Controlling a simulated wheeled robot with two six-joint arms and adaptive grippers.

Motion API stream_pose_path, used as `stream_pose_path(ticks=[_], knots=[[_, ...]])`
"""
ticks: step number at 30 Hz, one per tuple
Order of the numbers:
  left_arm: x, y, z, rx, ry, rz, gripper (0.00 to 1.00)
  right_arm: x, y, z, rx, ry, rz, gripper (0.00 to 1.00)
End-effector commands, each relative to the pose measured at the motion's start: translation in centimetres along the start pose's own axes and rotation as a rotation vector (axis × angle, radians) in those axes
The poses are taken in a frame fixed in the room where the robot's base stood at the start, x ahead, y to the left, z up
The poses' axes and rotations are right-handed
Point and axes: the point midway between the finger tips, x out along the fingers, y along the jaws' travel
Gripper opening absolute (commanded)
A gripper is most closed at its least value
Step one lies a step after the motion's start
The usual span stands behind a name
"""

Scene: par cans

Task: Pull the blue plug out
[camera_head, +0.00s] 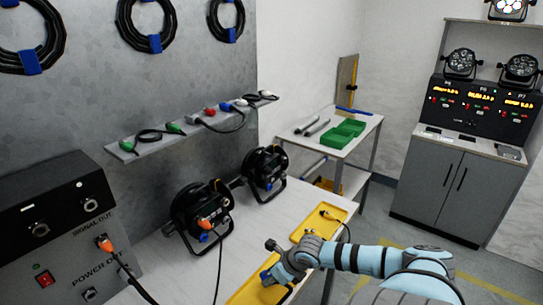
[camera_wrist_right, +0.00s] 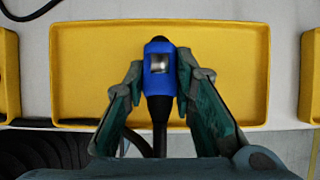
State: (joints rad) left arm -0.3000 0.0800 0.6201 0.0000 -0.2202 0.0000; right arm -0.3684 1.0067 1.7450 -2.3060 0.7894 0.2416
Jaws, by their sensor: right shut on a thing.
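The blue plug (camera_wrist_right: 160,83) is between the fingertips of my right gripper (camera_wrist_right: 159,88), which is shut on it. The plug has a metallic window on its face, a dark upper end and a black cable running down from it. It is over a yellow tray (camera_wrist_right: 90,70), with no socket visible around it; whether it touches the tray floor I cannot tell. In the head view my right gripper (camera_head: 276,277) is low over the front yellow tray (camera_head: 246,292), and mostly hides the plug. My left gripper is not in view.
A grey power box (camera_head: 55,235) with an orange plug (camera_head: 104,243) stands at the left.

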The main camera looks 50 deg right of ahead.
Motion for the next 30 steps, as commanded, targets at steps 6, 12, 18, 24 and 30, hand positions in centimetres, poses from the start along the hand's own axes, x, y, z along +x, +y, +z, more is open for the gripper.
stream_pose_path(ticks=[6, 12, 18, 24, 30], knots=[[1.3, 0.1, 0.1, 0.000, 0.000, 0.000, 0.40, 1.4, 0.0, -0.8, 0.001, 0.000, 0.000, 0.00], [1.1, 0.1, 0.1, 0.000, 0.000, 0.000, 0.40, 1.2, 0.0, -0.7, 0.001, 0.000, 0.000, 0.00], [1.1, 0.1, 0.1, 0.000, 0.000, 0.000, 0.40, 1.2, 0.0, -0.7, 0.000, 0.000, 0.000, 0.47], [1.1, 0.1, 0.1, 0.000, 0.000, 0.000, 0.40, 1.2, 0.0, -0.7, 0.000, 0.000, 0.000, 0.47], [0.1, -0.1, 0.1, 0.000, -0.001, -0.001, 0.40, 0.2, 0.0, -0.1, -0.001, 0.000, -0.001, 0.47]])
